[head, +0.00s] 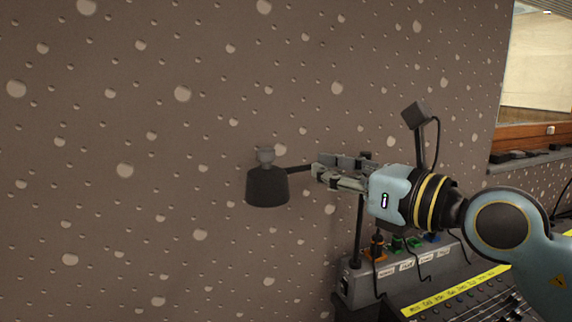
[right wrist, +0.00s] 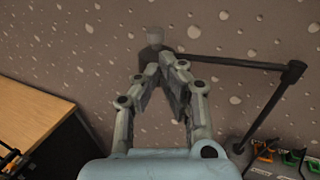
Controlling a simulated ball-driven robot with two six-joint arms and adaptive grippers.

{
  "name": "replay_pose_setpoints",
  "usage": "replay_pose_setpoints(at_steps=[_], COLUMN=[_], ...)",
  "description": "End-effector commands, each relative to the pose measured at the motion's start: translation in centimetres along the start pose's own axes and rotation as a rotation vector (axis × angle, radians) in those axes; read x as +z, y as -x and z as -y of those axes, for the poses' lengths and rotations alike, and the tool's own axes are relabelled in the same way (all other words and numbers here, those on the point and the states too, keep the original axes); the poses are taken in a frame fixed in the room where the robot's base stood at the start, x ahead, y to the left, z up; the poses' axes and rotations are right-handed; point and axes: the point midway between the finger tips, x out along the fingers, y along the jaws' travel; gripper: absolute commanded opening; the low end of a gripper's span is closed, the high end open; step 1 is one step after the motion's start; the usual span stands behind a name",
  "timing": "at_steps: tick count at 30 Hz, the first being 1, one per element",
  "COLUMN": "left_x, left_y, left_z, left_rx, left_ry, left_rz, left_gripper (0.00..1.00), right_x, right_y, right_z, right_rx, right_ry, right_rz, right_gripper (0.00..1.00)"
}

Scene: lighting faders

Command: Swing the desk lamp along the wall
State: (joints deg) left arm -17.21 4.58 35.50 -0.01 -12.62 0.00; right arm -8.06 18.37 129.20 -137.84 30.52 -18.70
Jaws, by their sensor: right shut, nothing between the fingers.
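The desk lamp has a dark, bucket-shaped head (head: 267,187) with a grey knob on top, in front of the wall at the middle of the head view. Its thin dark arm runs right from the head, behind my right gripper (head: 318,172). The arm (right wrist: 235,64) and an upright post (right wrist: 272,107) show in the right wrist view, with the head (right wrist: 152,50) partly hidden behind the fingers. My right gripper is shut and empty, its fingertips pointing at the lamp head. Whether the fingers touch the lamp, I cannot tell. My left gripper is not in view.
A grey box (head: 395,281) with coloured plugs and cables stands at the lamp's foot, behind a fader desk (head: 465,305) with a yellow label strip. A small dark box on a stalk (head: 416,114) rises beside my right arm. The wall to the left is bare.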

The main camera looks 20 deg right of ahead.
Motion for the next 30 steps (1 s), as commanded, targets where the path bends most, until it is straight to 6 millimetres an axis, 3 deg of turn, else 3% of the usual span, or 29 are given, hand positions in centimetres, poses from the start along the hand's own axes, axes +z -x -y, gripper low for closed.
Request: replay_pose_setpoints(at_steps=[6,12,30], left_x=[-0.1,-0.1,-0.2], left_y=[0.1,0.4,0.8], left_z=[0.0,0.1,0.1], left_rx=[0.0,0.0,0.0], left_ry=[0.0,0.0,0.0], left_rz=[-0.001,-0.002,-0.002], left_gripper=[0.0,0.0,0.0], right_x=[0.3,0.3,0.3], right_y=[-4.8,-7.8,-9.7], right_z=[0.0,0.0,0.1], right_rx=[0.0,0.001,0.0], right_ry=[-0.005,-0.003,-0.002], right_rz=[0.005,0.003,0.002], right_gripper=[0.0,0.0,0.0])
